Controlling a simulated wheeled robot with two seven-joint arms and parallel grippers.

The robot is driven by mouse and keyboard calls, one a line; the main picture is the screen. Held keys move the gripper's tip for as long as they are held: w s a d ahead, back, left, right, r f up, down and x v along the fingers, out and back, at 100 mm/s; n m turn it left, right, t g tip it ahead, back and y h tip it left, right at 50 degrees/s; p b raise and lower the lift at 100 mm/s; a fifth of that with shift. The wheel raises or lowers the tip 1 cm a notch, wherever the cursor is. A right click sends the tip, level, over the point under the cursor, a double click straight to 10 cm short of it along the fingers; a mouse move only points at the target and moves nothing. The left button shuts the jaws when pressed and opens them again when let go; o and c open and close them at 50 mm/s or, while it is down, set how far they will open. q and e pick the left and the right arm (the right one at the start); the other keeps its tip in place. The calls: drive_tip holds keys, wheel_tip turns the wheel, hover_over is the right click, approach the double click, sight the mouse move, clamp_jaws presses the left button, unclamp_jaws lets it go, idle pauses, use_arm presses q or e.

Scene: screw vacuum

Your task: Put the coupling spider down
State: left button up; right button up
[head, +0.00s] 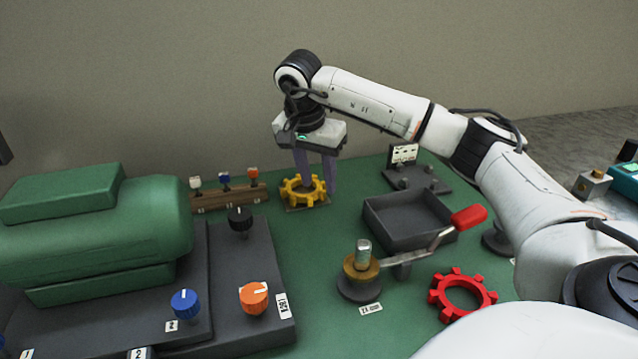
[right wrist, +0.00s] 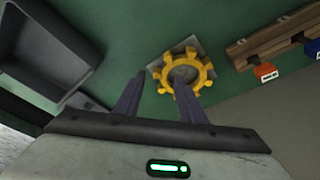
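The yellow, gear-shaped coupling spider (head: 288,196) lies flat on a small grey plate (head: 294,209) at the back middle of the green table. It also shows in the right wrist view (right wrist: 163,73), on its grey plate (right wrist: 153,71). My right gripper (head: 318,182) points down at it, fingers apart. One finger is over or in the ring's hole; the other stands outside the ring, with a gap to its teeth in the right wrist view. Whether the inner finger touches the ring I cannot tell. A red spider-like ring (head: 437,294) lies at the front right. My left gripper is not in view.
A green motor (head: 90,230) on a dark base fills the left. A wooden rack (head: 232,197) stands left of the yellow spider. A dark tray (head: 405,240) and a red-handled crank fixture (head: 360,285) lie to its right and front.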

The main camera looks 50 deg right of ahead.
drive_tip(key=p+v, duration=0.2)
drive_tip(key=v, duration=0.8)
drive_tip(key=shift+a, duration=0.1)
